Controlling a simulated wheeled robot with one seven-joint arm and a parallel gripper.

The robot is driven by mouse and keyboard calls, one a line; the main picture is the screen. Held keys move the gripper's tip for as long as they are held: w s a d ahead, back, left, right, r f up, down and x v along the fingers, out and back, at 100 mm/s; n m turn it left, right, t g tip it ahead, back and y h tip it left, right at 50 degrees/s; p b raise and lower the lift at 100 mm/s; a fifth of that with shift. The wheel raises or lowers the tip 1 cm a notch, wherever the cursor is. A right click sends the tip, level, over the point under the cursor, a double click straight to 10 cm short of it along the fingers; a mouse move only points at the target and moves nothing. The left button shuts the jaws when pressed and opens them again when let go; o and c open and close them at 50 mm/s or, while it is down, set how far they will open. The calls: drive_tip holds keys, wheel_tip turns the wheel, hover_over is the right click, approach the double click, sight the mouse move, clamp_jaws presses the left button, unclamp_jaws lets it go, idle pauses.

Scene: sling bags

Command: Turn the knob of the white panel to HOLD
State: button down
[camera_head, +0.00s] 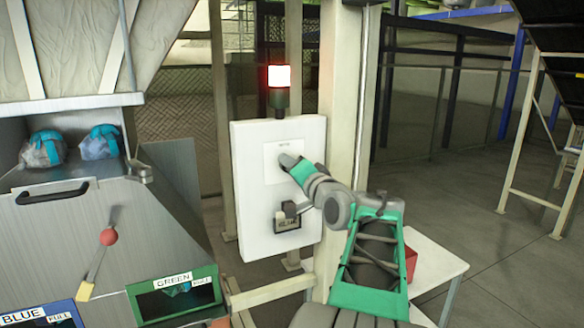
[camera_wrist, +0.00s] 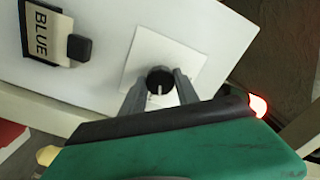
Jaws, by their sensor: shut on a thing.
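The white panel (camera_head: 250,200) stands upright on a post in the middle of the head view and fills much of the wrist view (camera_wrist: 110,25). The black knob (camera_wrist: 160,76) sits on a square white plate (camera_wrist: 190,60), with a pale mark on its face. My gripper (camera_wrist: 160,88) is shut on the knob, one finger on each side. In the head view my gripper (camera_head: 287,160) reaches the plate and hides the knob. I cannot read any HOLD marking or which position the mark points to.
A lit red beacon (camera_head: 279,78) stands atop the panel. Lower on the panel is a holder with a BLUE card (camera_wrist: 42,30) and a dark block (camera_wrist: 80,48). A grey sorting bin (camera_head: 110,225) is at left. A white table (camera_head: 440,262) with a red object (camera_head: 411,262) is at right.

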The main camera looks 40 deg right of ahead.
drive_tip(key=shift+m+p, duration=0.55)
drive_tip(key=shift+m, duration=1.45)
drive_tip(key=c, duration=0.9)
unclamp_jaws()
drive_tip(key=b+v, duration=0.2)
drive_tip(key=v, duration=0.5)
drive_tip(key=shift+s, duration=0.4)
drive_tip(key=shift+a, duration=0.15)
